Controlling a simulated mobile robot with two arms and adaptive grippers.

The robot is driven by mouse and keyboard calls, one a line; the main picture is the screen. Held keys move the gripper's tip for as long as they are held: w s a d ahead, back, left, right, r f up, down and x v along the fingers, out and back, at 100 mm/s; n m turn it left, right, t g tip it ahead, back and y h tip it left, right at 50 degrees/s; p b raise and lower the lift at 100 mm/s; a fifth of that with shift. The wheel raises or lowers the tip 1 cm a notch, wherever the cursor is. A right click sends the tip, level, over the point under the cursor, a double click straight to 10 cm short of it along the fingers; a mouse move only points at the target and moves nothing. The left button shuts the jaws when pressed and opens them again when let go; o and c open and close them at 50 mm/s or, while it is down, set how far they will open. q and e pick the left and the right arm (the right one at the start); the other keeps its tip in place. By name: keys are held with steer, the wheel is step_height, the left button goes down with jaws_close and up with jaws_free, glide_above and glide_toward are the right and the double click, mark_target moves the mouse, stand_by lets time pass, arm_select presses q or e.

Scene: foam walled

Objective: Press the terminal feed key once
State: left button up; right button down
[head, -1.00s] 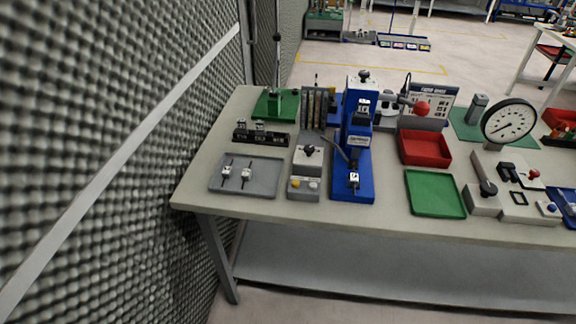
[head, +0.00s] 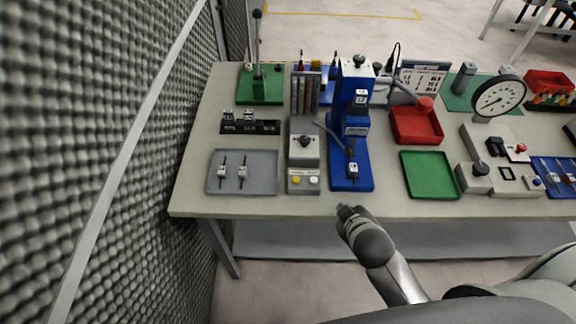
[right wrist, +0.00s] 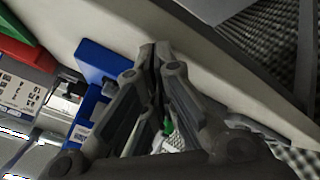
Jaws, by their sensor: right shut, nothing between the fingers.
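A grey control box (head: 304,150) stands on the bench left of the blue press (head: 351,130). Its front face carries a yellow button (head: 296,180) and a white button (head: 314,180), with a dark knob (head: 304,141) above; I cannot read which is the terminal feed key. My right gripper (head: 345,211) is at the bench's front edge, just in front of the blue press base, apart from the buttons. In the right wrist view its fingers (right wrist: 155,48) are closed together and empty, with a blue base (right wrist: 97,62) beyond. My left gripper is out of view.
A grey tray (head: 242,187) with two small parts lies left of the control box. A green tray (head: 430,175), a red bin (head: 416,138) and a dial gauge (head: 498,96) stand to the right. A foam wall (head: 90,120) borders the left.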

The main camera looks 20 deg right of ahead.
steer(key=w+r+n+t, duration=0.4)
steer(key=w+r+n, duration=0.15)
steer(key=r, duration=0.25)
steer(key=w+r+n+t, duration=0.4)
steer(key=w+r, duration=0.2)
steer(key=r, duration=0.2)
steer(key=w+a+r+n+y+p, duration=0.1)
steer(key=a+r+n+y, duration=1.2)
steer(key=n, duration=0.8)
steer(key=s+a+f+n+g+y+p, duration=0.15)
steer(key=a+f+n+g, duration=0.25)
steer(key=f+n+g, duration=0.9)
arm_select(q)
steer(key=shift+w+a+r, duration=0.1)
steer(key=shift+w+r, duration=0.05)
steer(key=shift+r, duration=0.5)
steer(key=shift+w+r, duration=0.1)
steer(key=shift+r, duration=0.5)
arm_select(e)
steer(key=d+f+n+t+h, duration=0.1)
steer(key=d+n+h, duration=0.4)
steer(key=d+n, duration=0.1)
steer(key=shift+w+d+n+t, duration=0.15)
steer(key=shift+w+n+t, duration=0.2)
steer(key=shift+n, duration=0.2)
steer(key=shift+f, duration=0.15)
